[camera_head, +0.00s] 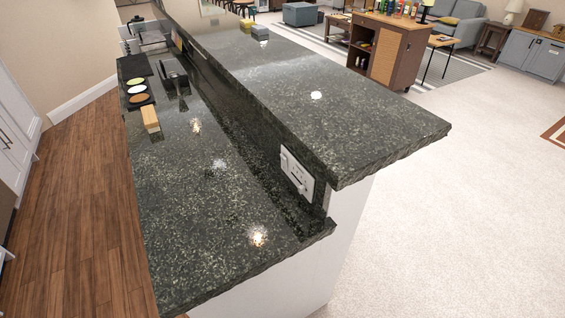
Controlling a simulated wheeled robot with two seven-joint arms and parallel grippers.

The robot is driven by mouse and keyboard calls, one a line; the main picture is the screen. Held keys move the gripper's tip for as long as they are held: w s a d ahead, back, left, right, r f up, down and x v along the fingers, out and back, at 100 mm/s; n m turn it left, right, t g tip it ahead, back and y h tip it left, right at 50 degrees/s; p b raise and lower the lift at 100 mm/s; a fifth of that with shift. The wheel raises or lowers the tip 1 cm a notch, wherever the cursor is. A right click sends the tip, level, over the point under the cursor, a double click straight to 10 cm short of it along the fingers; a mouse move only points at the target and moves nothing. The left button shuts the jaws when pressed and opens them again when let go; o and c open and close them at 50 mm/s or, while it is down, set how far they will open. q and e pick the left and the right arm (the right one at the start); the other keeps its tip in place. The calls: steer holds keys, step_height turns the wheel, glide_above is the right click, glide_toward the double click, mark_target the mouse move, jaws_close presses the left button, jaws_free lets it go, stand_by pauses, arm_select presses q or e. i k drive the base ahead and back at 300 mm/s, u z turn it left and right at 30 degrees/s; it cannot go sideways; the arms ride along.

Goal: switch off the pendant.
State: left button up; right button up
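A white wall plate (297,173) is set in the dark upright face between the lower and upper counters, near the bar's near end. It looks like a switch or outlet plate; its details are too small to tell the position of any switch. No pendant lamp is directly in view. Bright round light spots show on the lower and the upper counter tops. Neither of my grippers is in view.
The speckled dark lower counter (195,200) and raised upper counter (330,110) form the bar. A wooden block (150,119), a tray of round items (137,92) and a sink area stand at the far left. Carpet (450,220) on the right and wood floor (75,210) on the left are clear.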

mark_target(284, 164)
steer(key=k, duration=1)
steer(key=u, duration=2.05)
steer(key=i, duration=2.8)
steer(key=z, duration=2.8)
